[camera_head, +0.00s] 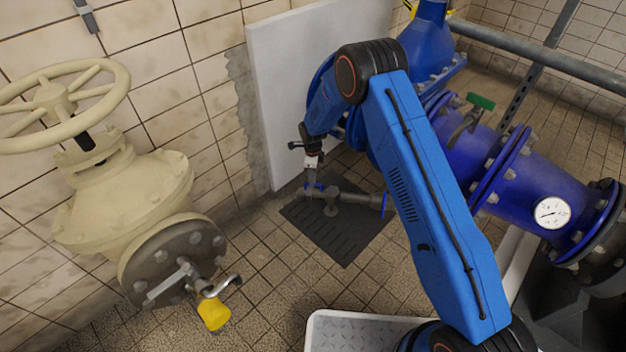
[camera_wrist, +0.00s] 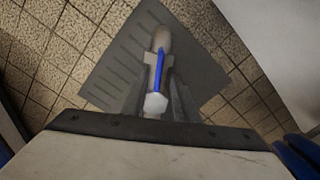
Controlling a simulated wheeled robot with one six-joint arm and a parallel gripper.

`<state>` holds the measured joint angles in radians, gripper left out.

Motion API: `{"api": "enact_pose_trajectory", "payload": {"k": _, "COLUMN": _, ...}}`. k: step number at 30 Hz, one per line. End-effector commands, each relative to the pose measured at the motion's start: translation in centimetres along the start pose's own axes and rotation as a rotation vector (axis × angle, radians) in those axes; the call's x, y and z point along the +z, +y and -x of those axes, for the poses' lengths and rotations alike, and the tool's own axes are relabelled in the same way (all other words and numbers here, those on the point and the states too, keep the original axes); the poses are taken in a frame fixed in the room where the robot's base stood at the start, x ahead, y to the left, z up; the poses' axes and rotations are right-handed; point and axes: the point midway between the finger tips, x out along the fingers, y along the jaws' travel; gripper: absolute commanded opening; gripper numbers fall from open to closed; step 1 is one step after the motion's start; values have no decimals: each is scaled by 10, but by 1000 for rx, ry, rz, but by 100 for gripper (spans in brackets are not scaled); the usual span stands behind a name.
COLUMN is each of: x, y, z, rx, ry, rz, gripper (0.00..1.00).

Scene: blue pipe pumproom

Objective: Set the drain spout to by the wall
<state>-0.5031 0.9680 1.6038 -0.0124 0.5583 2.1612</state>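The drain spout (camera_head: 350,196) looks like a grey pipe with a short downturned piece, low beside the blue pipework and above a dark floor plate (camera_head: 345,248). A blue part shows at its near end. In the wrist view the grey spout (camera_wrist: 161,40) carries a narrow blue lever-like strip (camera_wrist: 159,68) and a pale hexagonal end (camera_wrist: 155,103). My gripper (camera_head: 313,187) points down at the spout's left end. In the wrist view its dark fingers (camera_wrist: 158,98) lie on either side of this part. Whether they touch or grip it I cannot tell.
A white wall panel (camera_head: 300,90) stands behind my gripper, close to it. Blue flanged pipework (camera_head: 480,150) with a gauge (camera_head: 552,213) fills the right. A cream handwheel valve (camera_head: 120,200) stands at left, with a yellow part (camera_head: 213,314) below. Tiled floor between is clear.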

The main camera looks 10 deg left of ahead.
Motion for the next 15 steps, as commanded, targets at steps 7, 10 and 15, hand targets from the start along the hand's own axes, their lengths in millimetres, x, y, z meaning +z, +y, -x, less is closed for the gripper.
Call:
{"api": "enact_pose_trajectory", "payload": {"k": 7, "x": 0, "y": 0, "z": 51, "rx": -2, "ry": -1, "rz": 0, "gripper": 28}}
{"api": "enact_pose_trajectory", "payload": {"k": 10, "x": 0, "y": 0, "z": 71, "rx": -2, "ry": -1, "rz": 0, "gripper": 28}}
{"api": "enact_pose_trajectory", "payload": {"k": 15, "x": 0, "y": -1, "z": 104, "rx": -2, "ry": -1, "rz": 0, "gripper": 28}}
